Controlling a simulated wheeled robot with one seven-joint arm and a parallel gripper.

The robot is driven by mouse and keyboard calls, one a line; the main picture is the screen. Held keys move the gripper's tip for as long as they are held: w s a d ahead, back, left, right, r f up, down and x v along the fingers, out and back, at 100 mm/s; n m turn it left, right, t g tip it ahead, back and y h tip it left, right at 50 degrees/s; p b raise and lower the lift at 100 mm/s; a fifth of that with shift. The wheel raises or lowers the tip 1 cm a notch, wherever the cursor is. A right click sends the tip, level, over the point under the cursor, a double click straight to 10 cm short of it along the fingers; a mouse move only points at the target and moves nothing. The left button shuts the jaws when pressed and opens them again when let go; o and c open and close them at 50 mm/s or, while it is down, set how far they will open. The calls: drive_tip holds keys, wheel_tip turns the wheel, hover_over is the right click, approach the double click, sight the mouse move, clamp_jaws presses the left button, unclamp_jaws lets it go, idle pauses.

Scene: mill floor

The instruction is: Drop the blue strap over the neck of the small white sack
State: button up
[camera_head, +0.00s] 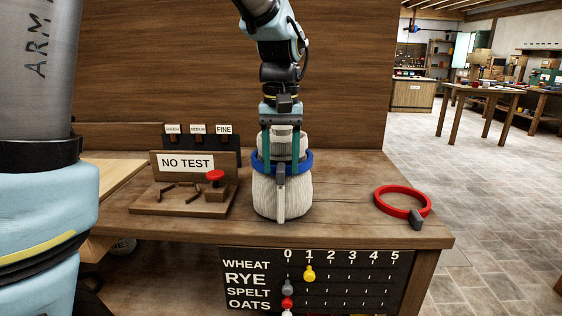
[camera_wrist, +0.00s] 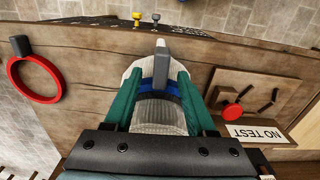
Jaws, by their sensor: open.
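The small white sack (camera_head: 282,195) stands upright on the wooden bench (camera_head: 345,190), and its body and top show in the wrist view (camera_wrist: 158,115). The blue strap (camera_head: 300,163) is around the sack's neck, with its grey tab (camera_head: 281,190) hanging down the front. In the wrist view the blue strap (camera_wrist: 160,86) crosses the sack between my fingers. My gripper (camera_head: 281,170) is over the sack, pointing down, its green fingers apart on either side of the neck. The strap's far side is hidden, and I cannot tell whether the fingers touch it.
A red strap (camera_head: 402,190) with a grey tab lies on the bench at the right. A NO TEST board (camera_head: 186,163) with a red button (camera_head: 215,176) stands left of the sack. A pegboard (camera_head: 315,280) hangs on the bench front. Bench space between sack and red strap is clear.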

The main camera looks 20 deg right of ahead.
wheel_tip(320, 180, up, 11)
idle(0.4)
drive_tip(key=shift+w+a+f, duration=0.1)
drive_tip(key=shift+f, duration=0.05)
idle(0.5)
drive_tip(key=w+a+f+n+p, duration=0.1)
drive_tip(key=w+a+f+p, duration=0.1)
drive_tip(key=a+f, duration=0.35)
drive_tip(key=w+a+f+n+p, duration=0.1)
drive_tip(key=w+a+f+p, duration=0.15)
drive_tip(key=a, duration=0.65)
drive_tip(key=s+a+f+p, duration=0.1)
drive_tip(key=s+a+f, duration=0.1)
drive_tip(key=a, duration=0.5)
drive_tip(key=s+a+f+n+t+p, duration=0.1)
drive_tip(key=s+a+f+p, duration=0.1)
drive_tip(key=a+f, duration=0.2)
drive_tip(key=a, duration=0.2)
drive_tip(key=shift+s+a+n+t, duration=0.3)
drive_tip(key=shift+a, duration=0.05)
